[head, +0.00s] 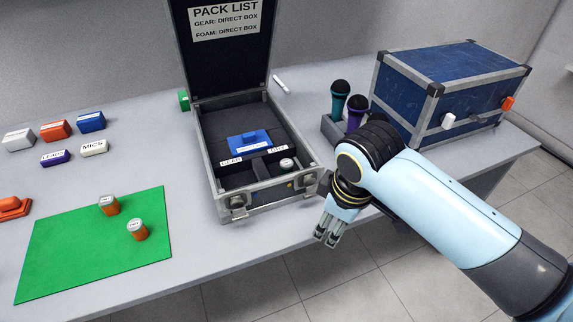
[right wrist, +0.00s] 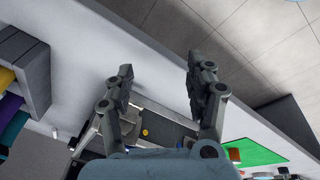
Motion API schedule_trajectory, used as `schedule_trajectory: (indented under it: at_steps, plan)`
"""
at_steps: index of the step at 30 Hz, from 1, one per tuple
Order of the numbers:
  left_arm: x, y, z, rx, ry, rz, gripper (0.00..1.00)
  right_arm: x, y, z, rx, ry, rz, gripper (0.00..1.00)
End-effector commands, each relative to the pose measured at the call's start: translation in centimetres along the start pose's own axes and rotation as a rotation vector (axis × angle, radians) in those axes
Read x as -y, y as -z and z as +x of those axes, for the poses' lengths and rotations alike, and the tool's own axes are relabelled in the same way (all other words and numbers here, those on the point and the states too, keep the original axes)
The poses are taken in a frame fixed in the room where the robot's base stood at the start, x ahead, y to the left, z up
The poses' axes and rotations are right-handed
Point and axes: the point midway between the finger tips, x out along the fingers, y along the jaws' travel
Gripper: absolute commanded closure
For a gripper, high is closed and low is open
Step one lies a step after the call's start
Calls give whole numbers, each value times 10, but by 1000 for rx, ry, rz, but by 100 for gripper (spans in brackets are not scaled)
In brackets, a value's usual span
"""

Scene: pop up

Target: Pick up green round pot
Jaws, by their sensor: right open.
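A small round pot (head: 287,165) with a pale lid and a dark, seemingly greenish side sits in the front right compartment of the open case (head: 263,203). Its colour is hard to tell at this size. My right gripper (head: 328,240) is in front of the case's right corner, past the table's front edge, pointing down, apart from the pot. In the right wrist view its two fingers (right wrist: 160,68) are spread with nothing between them; part of the case shows behind them, and I cannot make out the pot there. My left gripper is in neither view.
Two orange round pots (head: 109,205) (head: 137,230) stand on a green mat (head: 60,255) at left. A blue box (head: 249,140) lies in the case. Microphones in a holder (head: 335,128) and a closed blue case (head: 450,85) stand right. Several labelled blocks (head: 55,130) lie left.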

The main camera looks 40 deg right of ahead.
Motion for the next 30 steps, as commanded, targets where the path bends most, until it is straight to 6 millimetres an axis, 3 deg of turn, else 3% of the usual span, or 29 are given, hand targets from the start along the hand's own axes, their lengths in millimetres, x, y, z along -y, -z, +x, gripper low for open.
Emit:
schedule_trajectory:
  at_steps: [1,6,15,20,30]
  plan:
    - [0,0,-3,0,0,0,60,-10,19,-13,0,2,-67,45]
    - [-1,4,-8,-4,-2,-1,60,-37,70,-46,32,37,-333,45]
    - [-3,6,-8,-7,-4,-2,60,-86,158,-56,75,168,-809,45]
    - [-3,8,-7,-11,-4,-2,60,-94,173,-55,75,203,-909,45]
    - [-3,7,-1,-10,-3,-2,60,-88,166,-9,74,204,-920,45]
